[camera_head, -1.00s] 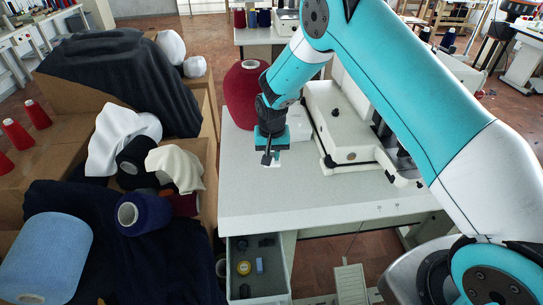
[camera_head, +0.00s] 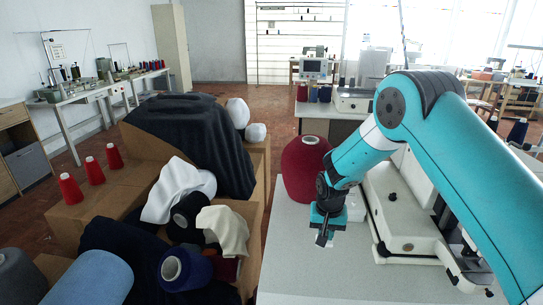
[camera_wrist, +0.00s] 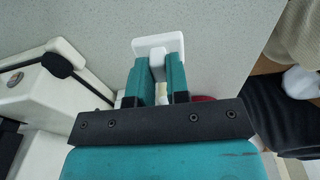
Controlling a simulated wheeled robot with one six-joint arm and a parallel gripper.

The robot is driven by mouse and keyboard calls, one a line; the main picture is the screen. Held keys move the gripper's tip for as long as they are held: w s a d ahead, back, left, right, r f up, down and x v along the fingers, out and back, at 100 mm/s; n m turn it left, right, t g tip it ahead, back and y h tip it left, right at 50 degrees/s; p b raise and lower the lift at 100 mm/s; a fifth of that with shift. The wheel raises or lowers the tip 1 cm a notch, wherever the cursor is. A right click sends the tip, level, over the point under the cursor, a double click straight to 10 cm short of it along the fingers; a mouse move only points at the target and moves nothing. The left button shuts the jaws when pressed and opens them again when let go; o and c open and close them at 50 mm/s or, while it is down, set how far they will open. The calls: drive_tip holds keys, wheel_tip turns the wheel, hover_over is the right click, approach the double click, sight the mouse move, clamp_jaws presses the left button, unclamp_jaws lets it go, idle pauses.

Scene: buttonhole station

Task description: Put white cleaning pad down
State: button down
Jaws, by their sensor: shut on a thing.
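The white cleaning pad (camera_wrist: 158,44) is a small white block with a flat, wide face, seen at the fingertips in the wrist view. My gripper (camera_wrist: 156,75) is shut on it, with a teal finger on each side of its narrow part. In the head view my gripper (camera_head: 324,238) points down over the left part of the grey-white table (camera_head: 300,265). The pad is mostly hidden there behind the dark fingers. I cannot tell whether the pad touches the table.
A large red cone (camera_head: 306,170) stands behind my gripper. A white sewing machine (camera_head: 405,215) stands close on the right. Cardboard boxes with cloths and yarn cones, among them a dark blue cone (camera_head: 185,268), fill the left. The table's front left is bare.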

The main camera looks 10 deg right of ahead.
drive_tip(key=s+d+n, duration=0.1)
drive_tip(key=s+d, duration=0.3)
drive_tip(key=s, duration=0.4)
drive_tip(key=s+d+f+n, duration=0.1)
drive_tip(key=s+d+n, duration=0.1)
drive_tip(key=s, duration=0.6)
drive_tip(key=shift+d+f, duration=0.2)
drive_tip(key=shift+d, duration=0.65)
